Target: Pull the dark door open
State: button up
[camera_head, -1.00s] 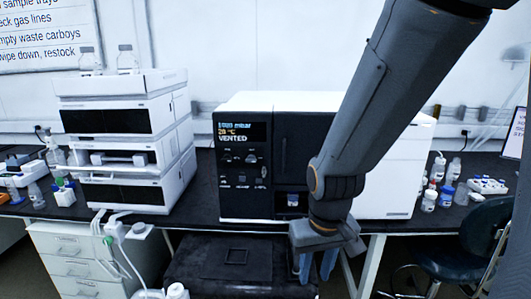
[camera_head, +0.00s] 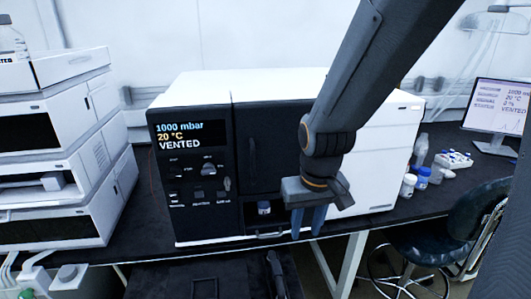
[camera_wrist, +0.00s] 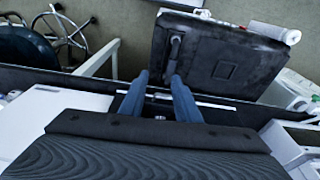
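The dark door (camera_head: 272,145) is a tall black panel on the front of a white instrument (camera_head: 255,88), right of its control panel. It looks closed. A slim vertical bar, probably its handle, shows near its left edge. My arm covers the door's right part in the head view. My gripper (camera_head: 306,233) points down in front of the instrument, low and right of the door. Its two blue fingers are apart with nothing between them; they also show apart in the wrist view (camera_wrist: 159,76). I see no contact with the door.
The control panel's screen (camera_head: 187,133) reads 1000 mbar, 20 °C, VENTED. A small vial (camera_head: 264,208) sits in a recess below the door. White stacked units (camera_head: 60,165) stand left. Bottles (camera_head: 421,177) and a monitor (camera_head: 497,107) are right. A black chair (camera_head: 430,230) stands in front.

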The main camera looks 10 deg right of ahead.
jog(key=w+a+r+n+t, duration=0.15)
jog(key=w+a+r, duration=0.25)
jog(key=w+r, duration=0.45)
notch_tip(320, 180, up, 6)
jog(key=r+t+p, duration=0.1)
send_over(254, 159)
jog(key=s, duration=0.2)
jog(key=shift+d+f+n+y, duration=0.1)
jog(key=shift+f+n+y, duration=0.15)
jog(key=shift+y, duration=0.15)
jog(key=shift+p+x, duration=0.75)
jog(key=shift+x, duration=2.8)
grip_shut()
